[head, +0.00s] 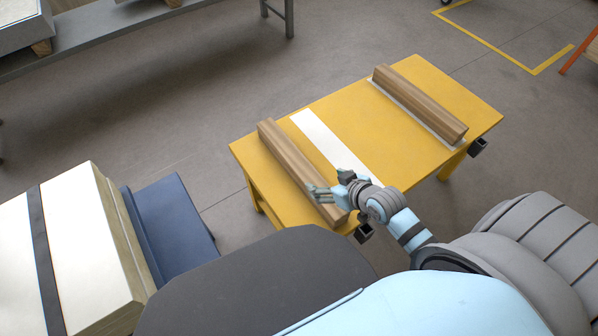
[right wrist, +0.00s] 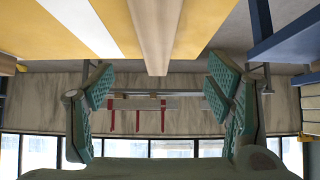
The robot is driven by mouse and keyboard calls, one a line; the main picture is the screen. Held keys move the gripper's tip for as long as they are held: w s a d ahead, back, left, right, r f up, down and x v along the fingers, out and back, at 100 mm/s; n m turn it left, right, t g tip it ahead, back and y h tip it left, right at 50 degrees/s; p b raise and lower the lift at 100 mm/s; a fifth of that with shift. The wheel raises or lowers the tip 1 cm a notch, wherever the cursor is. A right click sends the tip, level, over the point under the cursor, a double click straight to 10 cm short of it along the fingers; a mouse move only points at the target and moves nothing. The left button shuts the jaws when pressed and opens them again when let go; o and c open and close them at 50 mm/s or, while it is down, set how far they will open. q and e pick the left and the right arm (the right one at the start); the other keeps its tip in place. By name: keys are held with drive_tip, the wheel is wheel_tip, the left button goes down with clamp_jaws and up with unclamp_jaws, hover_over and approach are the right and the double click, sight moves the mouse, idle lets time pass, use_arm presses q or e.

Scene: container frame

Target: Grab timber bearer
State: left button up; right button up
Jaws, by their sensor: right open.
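Two brown timber bearers lie on a yellow table in the head view. The left timber bearer (head: 290,158) runs to the table's near edge; the right timber bearer (head: 420,102) lies along the far right side on a pale strip. My right gripper (head: 331,184) is open over the near end of the left bearer. In the right wrist view, a timber bearer (right wrist: 155,30) comes in from the top, between the two spread green-padded fingers of the gripper (right wrist: 162,85); neither finger appears to touch it. My left gripper is in neither view.
The yellow table (head: 240,150) has a bare white strip (head: 325,140) between the bearers and dark brackets at its edge. A blue stand (head: 170,225) and a strapped white block (head: 85,240) stand at left. A grey bench (head: 110,35) stands behind, with open floor between.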

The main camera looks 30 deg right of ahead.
drive_tip(key=shift+w+d+r, duration=0.1)
drive_tip(key=shift+w+d, duration=0.05)
drive_tip(key=shift+w, duration=0.35)
drive_tip(key=shift+w+d, duration=0.15)
drive_tip(key=shift+w, duration=0.35)
drive_tip(key=b, duration=0.4)
approach(301, 165)
drive_tip(key=shift+w+f+t, duration=0.3)
drive_tip(key=shift+w+f, duration=0.25)
drive_tip(key=shift+f, duration=0.25)
drive_tip(key=b+x, duration=0.4)
drive_tip(key=x, duration=0.3)
drive_tip(key=shift+s+a+f, duration=0.1)
drive_tip(key=shift+s, duration=0.05)
drive_tip(key=shift+w+f, duration=0.1)
drive_tip(key=shift+w, duration=0.2)
clamp_jaws()
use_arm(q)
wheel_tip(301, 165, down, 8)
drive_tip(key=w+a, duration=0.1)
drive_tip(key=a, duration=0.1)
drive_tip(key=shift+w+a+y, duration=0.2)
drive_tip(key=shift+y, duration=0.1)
use_arm(e)
drive_tip(key=shift+r, duration=0.25)
